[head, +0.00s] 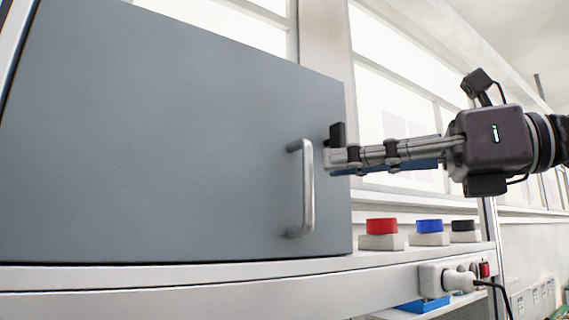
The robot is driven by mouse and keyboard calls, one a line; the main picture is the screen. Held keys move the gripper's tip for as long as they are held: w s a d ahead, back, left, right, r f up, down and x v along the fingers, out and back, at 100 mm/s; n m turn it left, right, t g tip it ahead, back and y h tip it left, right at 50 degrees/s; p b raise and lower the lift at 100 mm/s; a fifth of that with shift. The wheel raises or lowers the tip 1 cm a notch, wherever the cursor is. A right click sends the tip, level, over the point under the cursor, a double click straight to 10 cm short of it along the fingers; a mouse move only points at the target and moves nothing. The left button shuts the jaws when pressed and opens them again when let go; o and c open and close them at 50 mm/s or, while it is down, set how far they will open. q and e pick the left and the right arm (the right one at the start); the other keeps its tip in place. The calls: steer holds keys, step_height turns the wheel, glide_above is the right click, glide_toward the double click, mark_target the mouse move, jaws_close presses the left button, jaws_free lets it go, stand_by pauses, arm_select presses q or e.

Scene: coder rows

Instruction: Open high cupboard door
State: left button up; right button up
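The high cupboard has a grey-blue door (170,140) that fills the left of the head view and looks shut. A vertical silver bar handle (307,190) is fixed near the door's right edge. My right gripper (335,155) comes in from the right, with its fingertips just right of the upper part of the handle. The fingers point left at the door and are seen side-on, so the gap between them cannot be judged. No grip on the handle shows. My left gripper is not in view.
The cupboard stands on a white shelf (200,279). Right of the door sit a red button (381,226), a blue button (429,226) and a black button (463,226) on pale bases. Below are a plugged socket strip (445,277) and a blue object (423,305). Windows are behind.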

steer(key=p, duration=0.2)
glide_above(311, 219)
steer(key=shift+w+a, duration=0.2)
steer(key=shift+w, duration=0.15)
steer(key=shift+a, duration=0.15)
steer(key=shift+d, duration=0.35)
steer(key=shift+c, duration=1.5)
jaws_close()
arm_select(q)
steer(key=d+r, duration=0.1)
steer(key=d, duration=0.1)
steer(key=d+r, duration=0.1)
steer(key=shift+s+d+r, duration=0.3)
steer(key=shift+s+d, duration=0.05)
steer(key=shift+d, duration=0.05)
